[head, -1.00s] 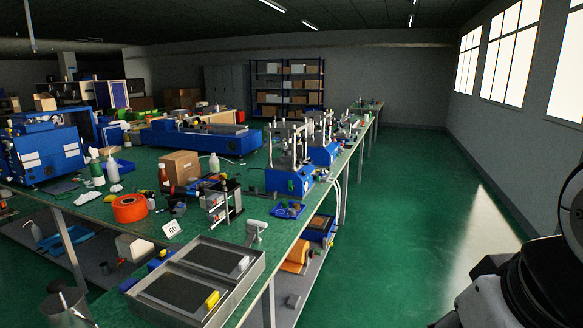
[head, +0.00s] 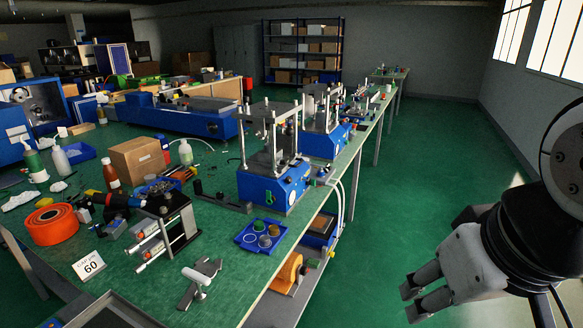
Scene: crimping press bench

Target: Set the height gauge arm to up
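I cannot tell for certain which thing is the height gauge. A dark low bar with a short upright at its left end (head: 222,203) lies on the green bench, left of the nearest blue press. A small grey fixture with a pale cylindrical arm (head: 196,278) stands at the bench's front edge; its arm slants low. Either might be the gauge, and its setting is too small to read. My gripper (head: 410,303) is at the lower right, over the floor beyond the bench's right edge. Its two fingers are apart with nothing between them, and it touches nothing.
Blue presses (head: 274,182) with steel posts stand along the bench's right edge. A blue tray of small round parts (head: 243,240), a metal block fixture (head: 170,232), an orange spool (head: 52,224) and a "60" card (head: 89,266) are nearby. The aisle floor (head: 400,200) is clear.

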